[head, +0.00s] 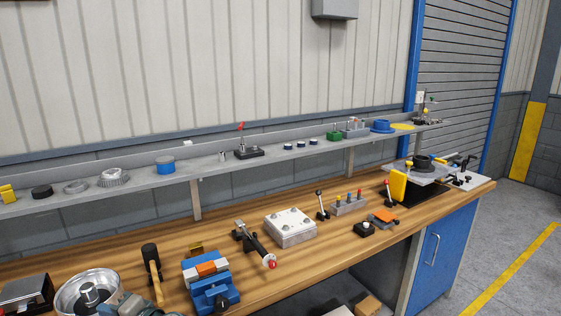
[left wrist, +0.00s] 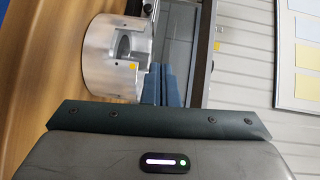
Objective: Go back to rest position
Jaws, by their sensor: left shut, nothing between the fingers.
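My left gripper (head: 128,304) shows only in part at the bottom left edge of the head view, next to a round silver housing (head: 72,296). In the left wrist view its two dark teal fingers (left wrist: 165,84) are together, with nothing between them. The silver housing (left wrist: 112,60) also shows there, just left of the fingers; I cannot tell how large the gap is. My right gripper is in neither view.
The wooden bench (head: 330,228) holds a hammer (head: 152,272), a blue vise (head: 207,276), a lever (head: 252,243) and a bolted metal block (head: 290,228). A grey shelf (head: 215,165) with small parts runs along the wall behind. Open floor (head: 480,268) lies right.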

